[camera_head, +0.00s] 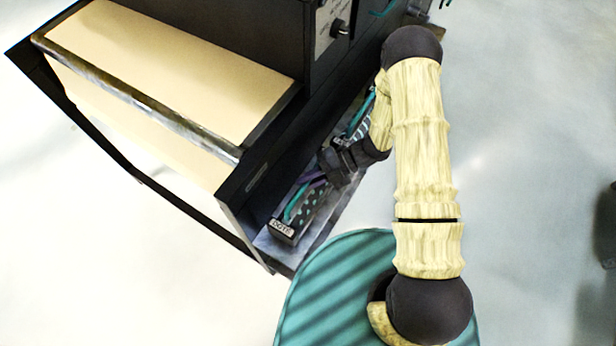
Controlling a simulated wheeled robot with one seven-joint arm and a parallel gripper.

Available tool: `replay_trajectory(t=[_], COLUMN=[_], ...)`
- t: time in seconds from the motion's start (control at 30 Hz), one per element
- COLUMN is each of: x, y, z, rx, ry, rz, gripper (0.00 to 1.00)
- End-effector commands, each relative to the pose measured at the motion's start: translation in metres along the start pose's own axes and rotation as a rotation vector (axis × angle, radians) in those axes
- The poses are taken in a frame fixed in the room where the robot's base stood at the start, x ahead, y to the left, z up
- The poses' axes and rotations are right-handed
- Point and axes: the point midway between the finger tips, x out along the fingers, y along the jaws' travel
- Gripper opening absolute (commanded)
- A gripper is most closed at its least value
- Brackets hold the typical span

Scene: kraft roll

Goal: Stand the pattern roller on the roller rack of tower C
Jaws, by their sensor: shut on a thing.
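My gripper (318,178) is at the low shelf along the front of the dark machine, shut on what looks like a pattern roller. A dark piece with teal dots (309,206) lies under and beside the fingers, with a teal bar along it. Its near end has a white label (283,228) that seems to read "DOTS". A purple strip shows at the fingertips. The grip itself is small and partly hidden by the gripper. I cannot tell whether the dotted piece touches the shelf. No roller rack marked tower C can be made out.
A wide kraft paper roll (170,70) lies in the dark machine frame at upper left. A dark upright cabinet with a knob (340,27) stands at the top. Another teal and pale piece (357,118) lies further along the shelf (275,250). Pale floor at right is open.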

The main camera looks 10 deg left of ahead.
Motion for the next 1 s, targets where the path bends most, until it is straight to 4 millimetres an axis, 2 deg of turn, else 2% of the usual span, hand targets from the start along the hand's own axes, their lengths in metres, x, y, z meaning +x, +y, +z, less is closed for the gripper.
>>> replay_trajectory(t=[0.23, 0.6, 0.97, 1.0], x=[0.001, 0.013, 0.016, 0.016], y=[-0.001, -0.032, -0.034, -0.036], z=[0.001, 0.015, 0.017, 0.017], rx=[-0.001, 0.002, 0.000, 0.001], ry=[0.002, -0.003, 0.000, -0.001], rz=[0.004, 0.005, 0.005, 0.001], gripper=[0.00, 0.00, 0.00, 0.16])
